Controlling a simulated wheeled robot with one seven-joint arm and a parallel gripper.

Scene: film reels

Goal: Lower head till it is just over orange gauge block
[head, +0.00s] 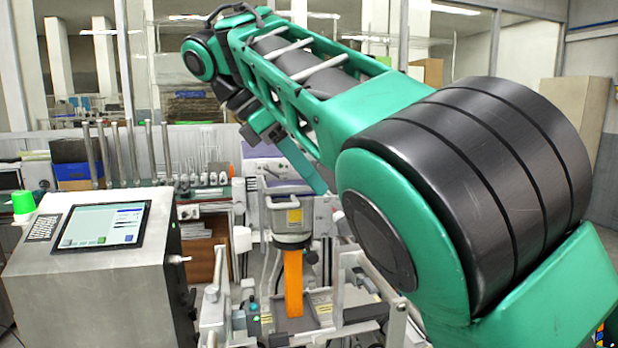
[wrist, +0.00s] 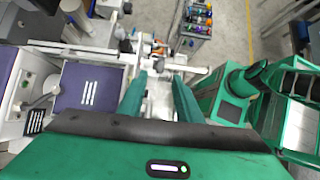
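The orange gauge block (head: 292,283) stands upright in the head view. The head (head: 290,218) is a grey housing with a yellow label and a dark ring at its lower end. This ring is directly above the block's top; I cannot tell whether there is a gap. My gripper (head: 318,185) is above and to the right of the head, its green fingers pointing down and right. In the wrist view my gripper (wrist: 161,84) has its two fingers apart, with a pale machine part showing between them. I cannot tell whether they touch anything. The block is not clear in the wrist view.
A steel console with a screen (head: 103,225) and a green knob stands at the left. A purple-topped machine (wrist: 88,88) is left of my gripper in the wrist view. Metal frame parts (head: 365,275) surround the block's stand. A rack of colourful items (wrist: 195,22) stands beyond.

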